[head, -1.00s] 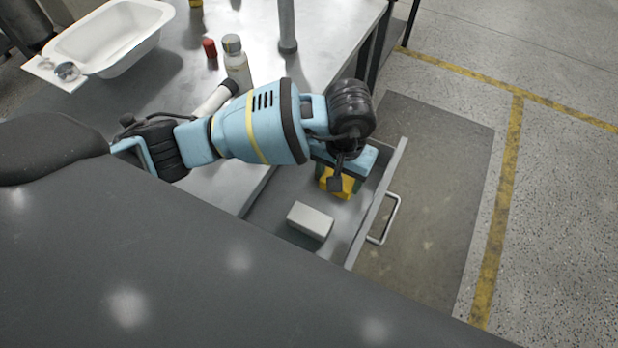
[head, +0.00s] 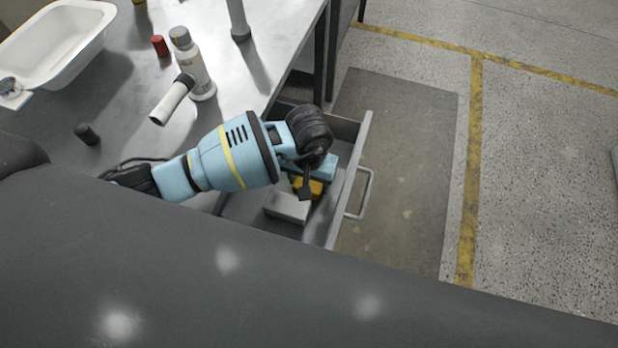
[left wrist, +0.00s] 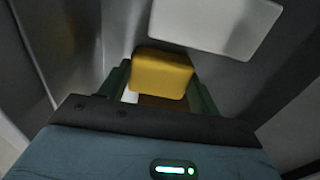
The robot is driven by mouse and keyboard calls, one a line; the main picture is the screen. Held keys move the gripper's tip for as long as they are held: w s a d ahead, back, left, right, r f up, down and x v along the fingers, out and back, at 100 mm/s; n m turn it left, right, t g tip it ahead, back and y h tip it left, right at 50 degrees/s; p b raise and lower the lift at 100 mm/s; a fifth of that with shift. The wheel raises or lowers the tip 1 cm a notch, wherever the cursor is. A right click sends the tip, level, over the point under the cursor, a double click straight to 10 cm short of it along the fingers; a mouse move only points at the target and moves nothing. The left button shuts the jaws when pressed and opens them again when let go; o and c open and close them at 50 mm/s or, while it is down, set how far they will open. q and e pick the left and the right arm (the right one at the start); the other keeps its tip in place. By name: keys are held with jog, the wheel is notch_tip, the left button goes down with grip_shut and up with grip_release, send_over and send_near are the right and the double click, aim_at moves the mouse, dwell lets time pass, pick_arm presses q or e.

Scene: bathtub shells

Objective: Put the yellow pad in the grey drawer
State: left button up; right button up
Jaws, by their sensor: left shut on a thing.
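The grey drawer (head: 346,190) is pulled out from the grey table, its handle on the right. The yellow pad (head: 313,188) is inside the drawer's outline in the head view, partly hidden by my left gripper (head: 308,192). In the left wrist view the yellow pad (left wrist: 162,74) sits between the two green fingers of my left gripper (left wrist: 160,90), which is shut on it. A white block (head: 288,206) lies in the drawer beside the pad; it also shows in the left wrist view (left wrist: 215,22). Whether the pad touches the drawer floor is hidden. My right gripper is not in view.
On the table stand a white-and-grey bottle (head: 195,66), a tilted white cylinder (head: 172,99), a red cap (head: 160,45), a small black cylinder (head: 87,134) and a grey post (head: 238,18). A white tub (head: 62,42) is at the far left. The floor right of the drawer is clear.

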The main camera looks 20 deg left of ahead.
pick_arm(q)
jog(key=shift+f, duration=0.2)
jog(key=o, duration=1)
jog(key=shift+r, duration=0.15)
notch_tip(320, 180, up, 12)
jog(key=shift+p, duration=0.35)
jog(key=shift+r, duration=0.1)
